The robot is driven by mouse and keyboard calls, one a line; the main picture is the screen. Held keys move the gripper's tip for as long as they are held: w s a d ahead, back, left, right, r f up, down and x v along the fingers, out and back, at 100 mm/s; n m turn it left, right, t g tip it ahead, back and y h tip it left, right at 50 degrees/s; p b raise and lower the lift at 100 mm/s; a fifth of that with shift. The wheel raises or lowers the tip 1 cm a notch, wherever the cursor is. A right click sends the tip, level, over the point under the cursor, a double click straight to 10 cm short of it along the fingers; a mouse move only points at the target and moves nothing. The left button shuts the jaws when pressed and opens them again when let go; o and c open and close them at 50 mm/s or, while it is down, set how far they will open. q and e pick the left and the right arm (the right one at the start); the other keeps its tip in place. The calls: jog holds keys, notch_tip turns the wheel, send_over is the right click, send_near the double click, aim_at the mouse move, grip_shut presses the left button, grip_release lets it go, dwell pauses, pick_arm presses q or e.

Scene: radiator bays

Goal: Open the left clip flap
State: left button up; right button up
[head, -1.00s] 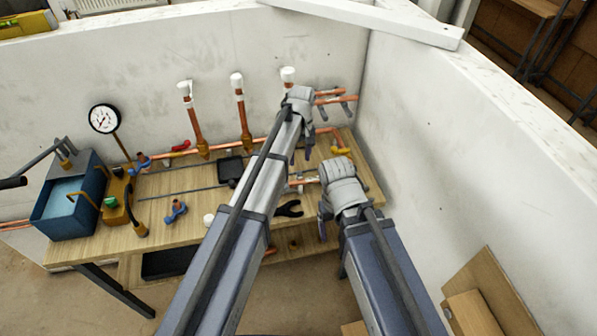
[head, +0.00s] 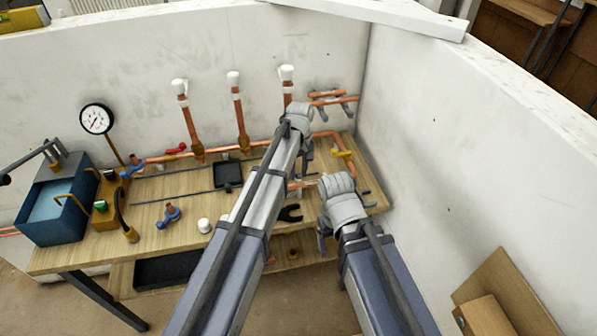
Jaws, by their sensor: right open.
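Two short copper pipe stubs (head: 335,97) with grey brackets (head: 347,111) project near the back corner. More grey pieces (head: 367,198) show at the bench's right end, partly behind my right wrist. I cannot tell which of these is the left clip, or whether its flap is open. My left gripper (head: 305,163) points down over the right part of the bench, below the stubs; its fingers are too small and dark to read. My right gripper (head: 323,238) is open, lower and nearer, by the bench's front right edge. Its fingers are mostly hidden behind its wrist.
The wooden bench (head: 165,238) holds a blue tank (head: 60,215), a pressure gauge (head: 96,119), a blue valve (head: 168,215) and a white cap (head: 204,225). Upright copper pipes (head: 240,120) stand along the back wall. The right wall (head: 460,170) is close to both arms.

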pick_arm(q)
grip_shut()
jog(key=shift+w, duration=0.1)
jog(key=shift+w+a+r+g, duration=0.1)
jog(key=shift+w+a+g, duration=0.05)
jog(key=shift+w+g, duration=0.65)
jog(key=shift+w+a+g+h+b, duration=0.2)
jog(key=shift+g+h+b, duration=0.3)
jog(key=shift+g, duration=0.4)
jog(key=shift+r+g, duration=0.1)
jog(key=shift+g, duration=0.2)
